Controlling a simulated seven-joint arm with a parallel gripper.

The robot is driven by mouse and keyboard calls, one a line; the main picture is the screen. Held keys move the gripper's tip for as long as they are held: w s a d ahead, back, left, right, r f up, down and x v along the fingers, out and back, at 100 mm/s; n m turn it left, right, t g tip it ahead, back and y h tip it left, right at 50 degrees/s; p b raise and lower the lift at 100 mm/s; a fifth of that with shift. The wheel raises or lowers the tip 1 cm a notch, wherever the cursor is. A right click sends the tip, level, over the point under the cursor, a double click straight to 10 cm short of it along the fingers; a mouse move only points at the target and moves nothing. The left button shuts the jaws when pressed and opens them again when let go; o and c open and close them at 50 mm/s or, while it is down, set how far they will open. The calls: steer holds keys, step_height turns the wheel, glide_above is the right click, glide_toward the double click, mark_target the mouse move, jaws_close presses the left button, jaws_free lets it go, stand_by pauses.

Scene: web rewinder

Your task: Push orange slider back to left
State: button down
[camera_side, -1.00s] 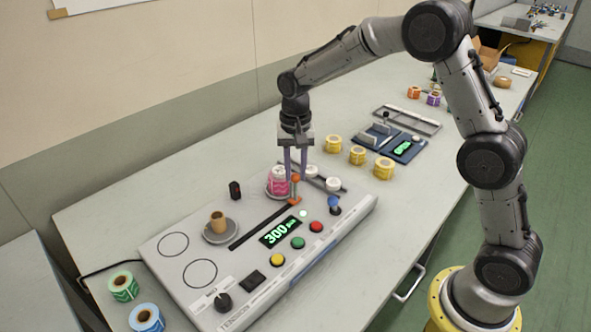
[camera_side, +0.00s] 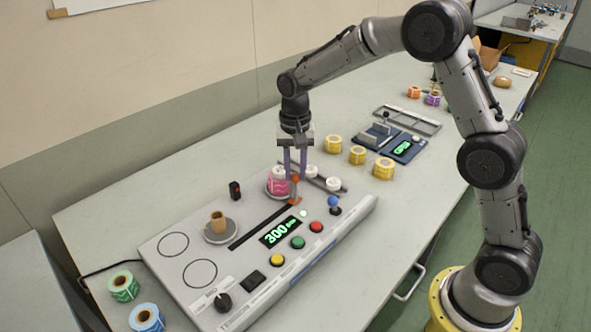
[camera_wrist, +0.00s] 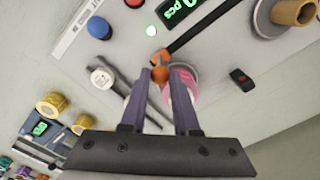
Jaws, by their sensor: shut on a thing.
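The orange slider (camera_side: 295,190) stands at the right end of its dark slot (camera_side: 262,226) on the grey rewinder panel (camera_side: 185,272). It also shows in the wrist view (camera_wrist: 160,66). My gripper (camera_side: 295,178) points down at the slider, and its purple fingers are closed about the slider's orange knob. In the wrist view the fingertips (camera_wrist: 166,72) meet at the orange knob. The slot runs from the slider toward the lower left and is clear.
A pink label roll (camera_side: 278,187) sits right behind my fingers. A brown core (camera_side: 217,222) stands on a disc (camera_side: 222,234) near the slot's left end. White rollers (camera_side: 333,184) lie to the right, and coloured buttons (camera_side: 298,243) are in front.

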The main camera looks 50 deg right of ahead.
steer(key=a, duration=1.9)
steer(key=shift+a+r, duration=0.15)
steer(key=shift+a, duration=0.1)
steer(key=c, duration=0.9)
jaws_free()
steer(key=shift+a, duration=0.1)
steer(key=shift+o, duration=1.3)
step_height(320, 180, up, 14)
